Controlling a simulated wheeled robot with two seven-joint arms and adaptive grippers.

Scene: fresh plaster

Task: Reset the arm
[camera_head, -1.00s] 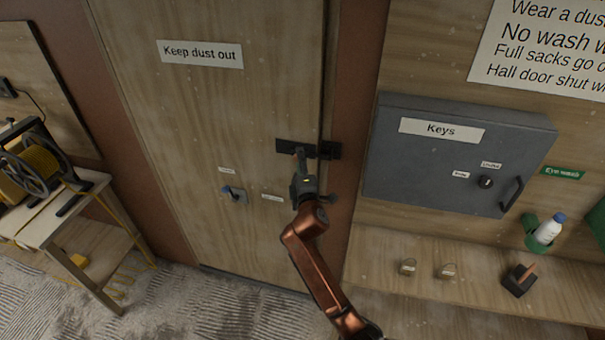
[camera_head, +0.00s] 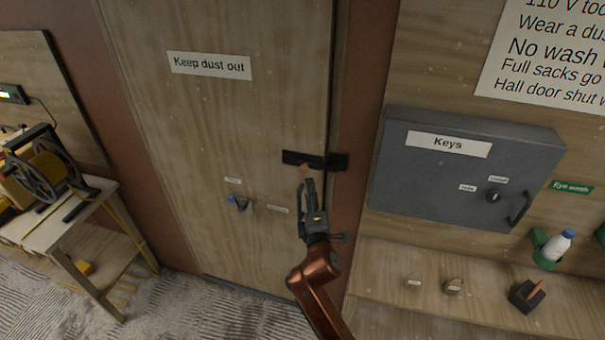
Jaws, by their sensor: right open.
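My right gripper (camera_head: 305,186) is in front of the wooden door, just below the black latch (camera_head: 313,160) at the door's right edge. Its jaws are open and hold nothing, and a small gap shows between the fingertips and the latch. My copper-coloured right arm (camera_head: 316,290) reaches up from the bottom of the view. The door (camera_head: 215,130) sits flush in its frame and carries a "Keep dust out" sign. My left gripper is not in view.
A grey key cabinet (camera_head: 435,185) hangs right of the door.

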